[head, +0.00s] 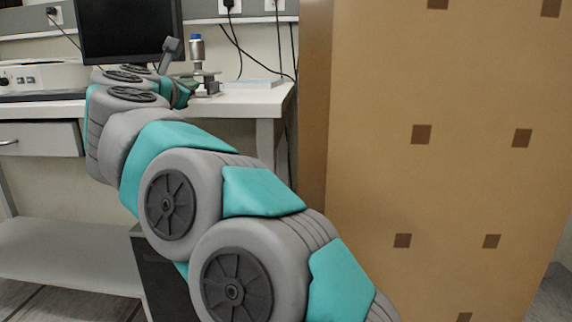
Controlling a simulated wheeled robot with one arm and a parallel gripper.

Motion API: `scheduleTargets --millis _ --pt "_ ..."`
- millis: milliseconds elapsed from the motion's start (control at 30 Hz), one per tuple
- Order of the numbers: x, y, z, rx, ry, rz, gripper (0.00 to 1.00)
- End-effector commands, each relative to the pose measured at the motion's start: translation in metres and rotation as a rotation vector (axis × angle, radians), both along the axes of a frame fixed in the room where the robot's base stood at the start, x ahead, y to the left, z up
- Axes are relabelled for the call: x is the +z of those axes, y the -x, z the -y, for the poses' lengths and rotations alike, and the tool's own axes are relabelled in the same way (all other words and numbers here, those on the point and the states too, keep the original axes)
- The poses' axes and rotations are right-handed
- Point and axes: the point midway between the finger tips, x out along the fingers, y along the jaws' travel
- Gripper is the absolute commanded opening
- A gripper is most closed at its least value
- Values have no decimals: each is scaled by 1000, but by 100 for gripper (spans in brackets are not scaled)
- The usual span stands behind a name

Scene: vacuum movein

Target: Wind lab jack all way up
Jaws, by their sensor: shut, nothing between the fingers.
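The lab jack (209,76) stands on the white bench, small in the head view, with its grey top plate a little above its base. A metallic cylinder with a blue top (197,48) stands upright on it. My arm reaches across the picture to the bench, and my gripper (186,94) is at the left side of the jack. The gripper is shut with nothing held. My wrist hides part of the jack's left side. The jack's knob cannot be made out, and I cannot tell whether the fingers touch the jack.
A black monitor (128,30) stands behind my wrist. A white instrument (40,75) sits at the bench's left. A flat pale item (252,83) lies right of the jack. A tall brown panel (440,170) closes off the right side. Cables hang on the wall behind.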

Motion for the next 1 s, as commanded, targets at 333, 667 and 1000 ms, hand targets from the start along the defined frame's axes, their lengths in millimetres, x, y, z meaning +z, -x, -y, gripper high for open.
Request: scheduleTargets --millis 333,667,1000 --pt "-8 -1 -3 6 3 -10 0" --pt "-8 -1 -3 6 3 -10 0" --pt "-4 0 4 4 2 -9 0"
